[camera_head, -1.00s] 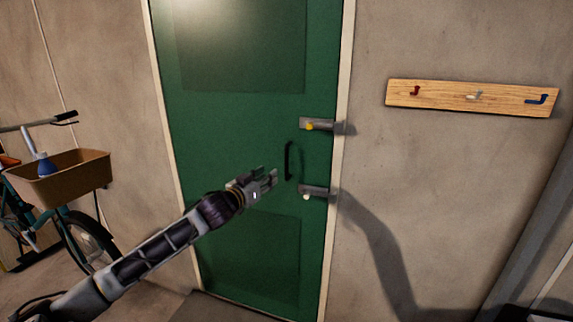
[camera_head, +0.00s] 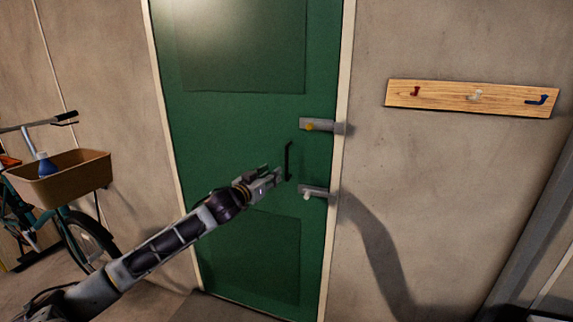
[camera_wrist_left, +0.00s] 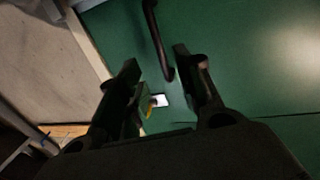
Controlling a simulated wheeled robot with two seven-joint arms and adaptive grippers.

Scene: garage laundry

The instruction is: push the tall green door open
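The tall green door (camera_head: 245,120) stands in its pale frame and looks shut. A black bar handle (camera_head: 288,161) is on its right side, between an upper grey latch with a yellow knob (camera_head: 318,125) and a lower grey latch with a pale knob (camera_head: 314,192). My left gripper (camera_head: 277,176) is just left of the handle's lower end, close to the door. In the left wrist view the two fingers (camera_wrist_left: 160,78) are spread apart, and the handle (camera_wrist_left: 157,40) shows beyond and between them. Nothing is held. I cannot tell whether the gripper touches the door. My right gripper is not in view.
A bicycle with a brown basket (camera_head: 62,180) holding a blue bottle (camera_head: 45,165) stands at the left. A wooden hook board (camera_head: 440,97) is on the wall at the right. A mat (camera_head: 225,308) lies before the door.

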